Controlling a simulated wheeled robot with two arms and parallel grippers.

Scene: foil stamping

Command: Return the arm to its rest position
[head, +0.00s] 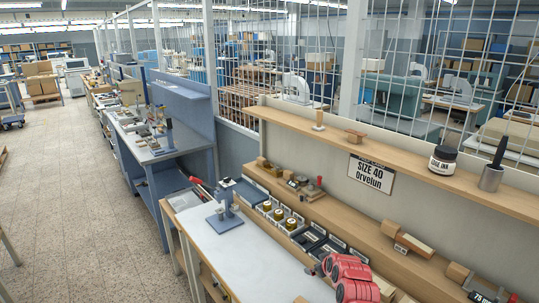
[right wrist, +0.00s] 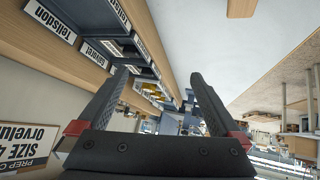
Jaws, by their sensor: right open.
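My right gripper (right wrist: 159,74) shows in the right wrist view, its two dark fingers spread wide apart. It is open, and nothing is held between the fingers. The view is turned upside down, with the shelf and labelled bins beyond the fingers on the left and the pale worktop at the upper right. My left gripper is not in view.
The white worktop (head: 205,255) carries a blue stand press (head: 226,208). Behind it are bins with gold rolls (head: 278,214) and a wooden shelf (head: 420,172) holding a jar (head: 442,160) and a metal cup (head: 490,179). A sign (head: 370,174) reads SIZE 40 Orvelun. The aisle floor (head: 85,190) is clear.

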